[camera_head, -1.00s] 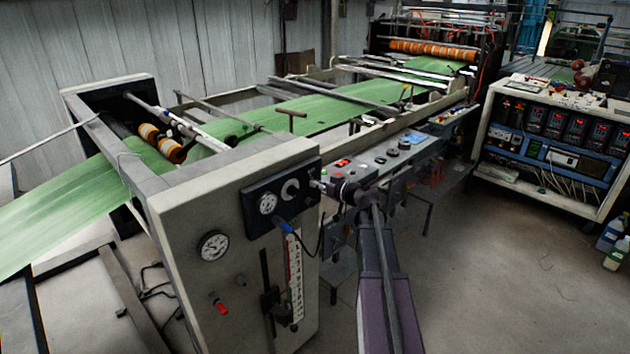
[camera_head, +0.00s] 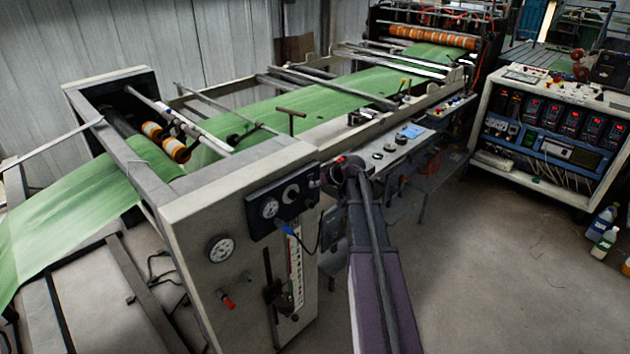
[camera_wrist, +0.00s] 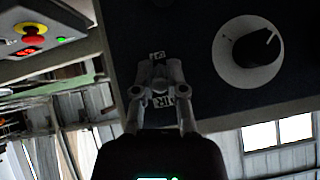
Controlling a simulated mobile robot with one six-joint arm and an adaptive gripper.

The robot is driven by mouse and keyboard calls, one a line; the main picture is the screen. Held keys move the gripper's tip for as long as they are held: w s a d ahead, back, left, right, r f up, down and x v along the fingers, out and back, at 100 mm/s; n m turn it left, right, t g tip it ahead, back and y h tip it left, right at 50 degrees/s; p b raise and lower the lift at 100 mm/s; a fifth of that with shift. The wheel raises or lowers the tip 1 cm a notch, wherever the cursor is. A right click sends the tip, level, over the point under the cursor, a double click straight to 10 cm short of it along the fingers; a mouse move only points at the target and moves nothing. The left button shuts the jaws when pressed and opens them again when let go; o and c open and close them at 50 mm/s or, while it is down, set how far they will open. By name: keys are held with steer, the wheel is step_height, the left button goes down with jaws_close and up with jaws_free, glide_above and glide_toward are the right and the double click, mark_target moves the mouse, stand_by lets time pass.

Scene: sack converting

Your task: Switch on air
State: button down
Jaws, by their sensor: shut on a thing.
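In the wrist view my gripper (camera_wrist: 160,76) is at this panel, over the label AIR (camera_wrist: 169,102), left of a black knob on a white dial (camera_wrist: 249,54). Its fingers are shut on a small part at the label, apparently the air switch. The fingers hide most of it, so its position cannot be told.
A desk (camera_head: 387,150) with buttons and a blue display stands behind my arm. A red mushroom button (camera_wrist: 33,30) shows at upper left in the wrist view. A white instrument cabinet (camera_head: 548,182) is at right. The floor between is mostly clear.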

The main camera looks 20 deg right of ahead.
steer(key=shift+s+g, duration=0.1)
steer(key=shift+g, duration=0.2)
steer(key=c, duration=0.7)
jaws_free()
